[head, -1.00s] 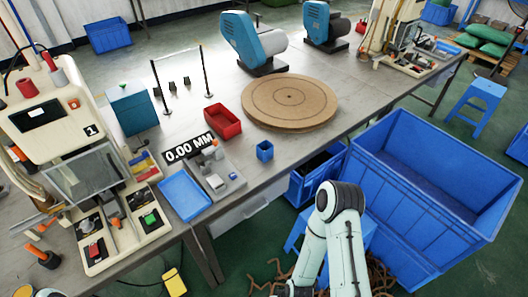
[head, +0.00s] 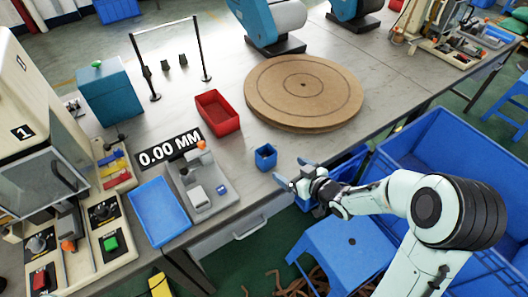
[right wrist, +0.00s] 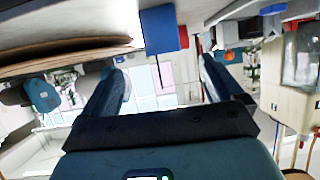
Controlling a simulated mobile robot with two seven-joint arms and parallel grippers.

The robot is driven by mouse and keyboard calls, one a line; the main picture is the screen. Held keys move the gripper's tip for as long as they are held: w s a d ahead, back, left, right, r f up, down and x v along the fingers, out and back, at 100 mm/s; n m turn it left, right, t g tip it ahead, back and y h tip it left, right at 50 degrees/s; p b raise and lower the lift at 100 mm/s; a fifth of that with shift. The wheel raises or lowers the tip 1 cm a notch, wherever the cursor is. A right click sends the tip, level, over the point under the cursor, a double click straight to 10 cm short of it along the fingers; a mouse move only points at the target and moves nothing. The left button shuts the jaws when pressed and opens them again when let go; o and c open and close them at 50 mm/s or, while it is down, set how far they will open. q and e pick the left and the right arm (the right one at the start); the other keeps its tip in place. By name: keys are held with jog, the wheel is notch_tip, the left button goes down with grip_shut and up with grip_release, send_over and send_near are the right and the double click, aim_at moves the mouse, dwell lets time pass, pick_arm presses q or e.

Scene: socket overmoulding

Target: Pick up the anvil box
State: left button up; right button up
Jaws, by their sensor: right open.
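The small blue box (head: 265,158), which looks like the anvil box, stands upright near the front edge of the table, right of the grey gauge. My right gripper (head: 287,173) is open and empty at the table's front edge, just right of and nearer than the box, not touching it. In the right wrist view, the blue box (right wrist: 158,30) shows beyond and between the two spread fingers (right wrist: 163,72), toward the top of the picture. My left gripper is out of view.
A red bin (head: 219,114) and a round brown board (head: 303,92) lie behind the box. The grey gauge (head: 202,190) and a blue tray (head: 160,211) are to its left. A blue stool (head: 345,260) and a large blue crate (head: 480,165) stand below on the right.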

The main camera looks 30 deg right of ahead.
aim_at(270, 157)
jog(key=x, duration=0.4)
jog(key=b+x, duration=0.1)
jog(key=x, duration=0.8)
jog(key=shift+w+a+r, duration=0.25)
jog(key=shift+a+r, duration=0.05)
jog(key=shift+r, duration=0.05)
jog(key=c, duration=1)
